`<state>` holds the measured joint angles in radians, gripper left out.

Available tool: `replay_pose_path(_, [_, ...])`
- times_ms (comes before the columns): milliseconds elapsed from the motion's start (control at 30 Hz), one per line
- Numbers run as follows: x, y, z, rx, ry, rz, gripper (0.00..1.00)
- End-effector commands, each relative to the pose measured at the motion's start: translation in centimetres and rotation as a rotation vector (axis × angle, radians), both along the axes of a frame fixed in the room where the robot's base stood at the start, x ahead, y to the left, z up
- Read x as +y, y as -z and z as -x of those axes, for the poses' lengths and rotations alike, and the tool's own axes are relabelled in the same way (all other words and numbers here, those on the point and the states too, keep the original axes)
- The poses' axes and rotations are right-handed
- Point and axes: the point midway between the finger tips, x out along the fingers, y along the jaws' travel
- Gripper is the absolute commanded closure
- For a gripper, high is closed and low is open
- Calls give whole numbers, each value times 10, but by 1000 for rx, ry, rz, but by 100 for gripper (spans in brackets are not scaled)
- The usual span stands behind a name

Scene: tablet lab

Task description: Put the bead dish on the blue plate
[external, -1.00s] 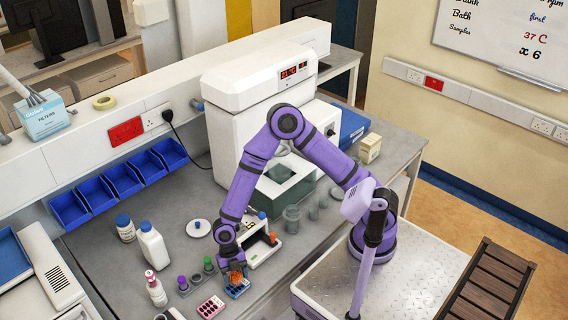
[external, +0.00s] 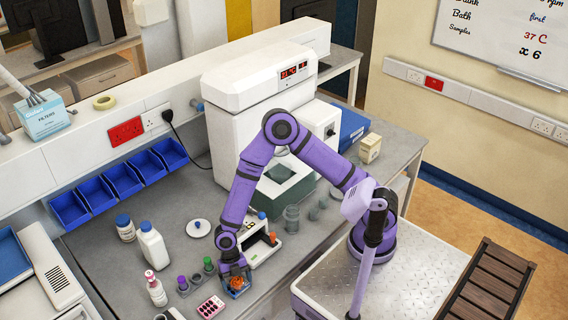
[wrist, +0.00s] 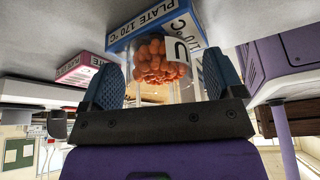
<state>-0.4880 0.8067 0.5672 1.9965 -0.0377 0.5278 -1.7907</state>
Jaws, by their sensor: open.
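The bead dish (wrist: 158,62) is a clear cup of orange beads with a white label. In the external view, the bead dish (external: 237,282) sits low over the blue plate (external: 236,293) and appears to rest on it. The blue plate (wrist: 119,40), marked "PLATE 170 °C", shows directly behind the dish in the wrist view. My gripper (wrist: 163,82) is open, with one finger on each side of the dish and a gap beside it. In the external view, my gripper (external: 236,275) is down around the dish, hiding part of it and of the plate.
A pink plate (external: 210,307) lies beside the blue one. A white instrument (external: 264,248) stands close behind my gripper.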

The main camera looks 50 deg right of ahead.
Motion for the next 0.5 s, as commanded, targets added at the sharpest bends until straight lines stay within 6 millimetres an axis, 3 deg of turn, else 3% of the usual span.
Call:
replay_pose_path(167, [-2, -14, -5, -1, 2, -1, 13])
replay_pose_path(500, [-11, -75, -29, -2, 3, -2, 13])
